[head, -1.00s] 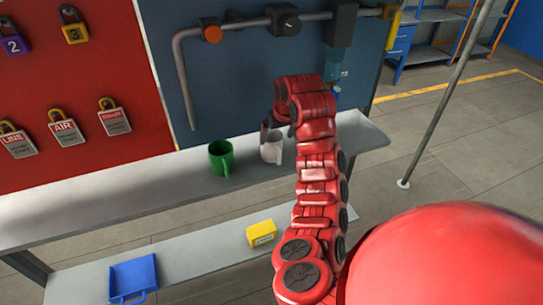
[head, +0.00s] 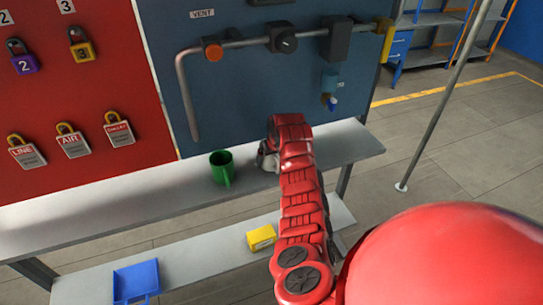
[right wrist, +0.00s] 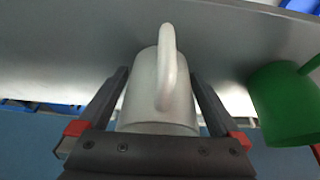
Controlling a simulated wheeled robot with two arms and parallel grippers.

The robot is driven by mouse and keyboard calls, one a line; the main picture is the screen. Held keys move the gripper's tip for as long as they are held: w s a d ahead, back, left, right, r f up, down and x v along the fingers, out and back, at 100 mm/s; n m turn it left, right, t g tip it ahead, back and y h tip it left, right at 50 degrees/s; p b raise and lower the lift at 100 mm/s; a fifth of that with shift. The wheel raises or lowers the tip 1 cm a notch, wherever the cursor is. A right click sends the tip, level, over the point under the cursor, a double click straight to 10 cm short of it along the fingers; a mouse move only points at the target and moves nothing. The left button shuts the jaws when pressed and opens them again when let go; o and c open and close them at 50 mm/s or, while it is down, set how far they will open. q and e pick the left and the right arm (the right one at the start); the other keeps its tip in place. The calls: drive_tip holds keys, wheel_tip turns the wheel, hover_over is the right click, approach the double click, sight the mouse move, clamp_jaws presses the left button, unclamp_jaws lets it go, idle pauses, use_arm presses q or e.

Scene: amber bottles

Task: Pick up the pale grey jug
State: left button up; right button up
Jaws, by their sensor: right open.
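The pale grey jug (right wrist: 143,88) is between the two fingers of my right gripper (right wrist: 158,76) in the right wrist view. Its handle faces the camera. The fingers are open, one on each side of the body; I cannot tell whether either touches it. In the head view the jug (head: 267,163) stands on the upper shelf, mostly hidden by my red right arm. My left gripper is not in view.
A green mug (head: 221,168) stands on the shelf (head: 130,200) just left of the jug. A blue panel with pipes (head: 240,90) rises behind.

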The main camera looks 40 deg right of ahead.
drive_tip(key=c, duration=1.1)
